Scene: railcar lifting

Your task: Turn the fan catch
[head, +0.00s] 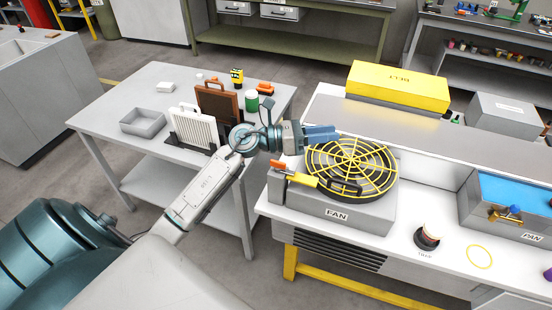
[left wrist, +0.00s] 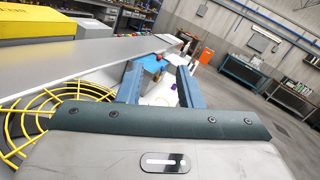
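The fan (head: 350,165) is a round black unit with a yellow wire grille, on a grey box labelled FAN (head: 335,214). The fan catch (head: 300,179) is a yellow lever with an orange end at the box's left front corner. A black handle (head: 345,187) stands at the fan's front edge. My left gripper (head: 336,133) is above the fan's back left edge, apart from the catch. In the left wrist view its two blue fingers (left wrist: 160,85) are spread with nothing held between them; the catch is not visible there. My right gripper is in neither view.
A yellow box (head: 397,86) stands behind the fan. To the right are a black knob (head: 428,237), a yellow ring (head: 479,257) and a blue-topped PAN box (head: 510,205). The left table (head: 120,95) holds a tray and upright filters.

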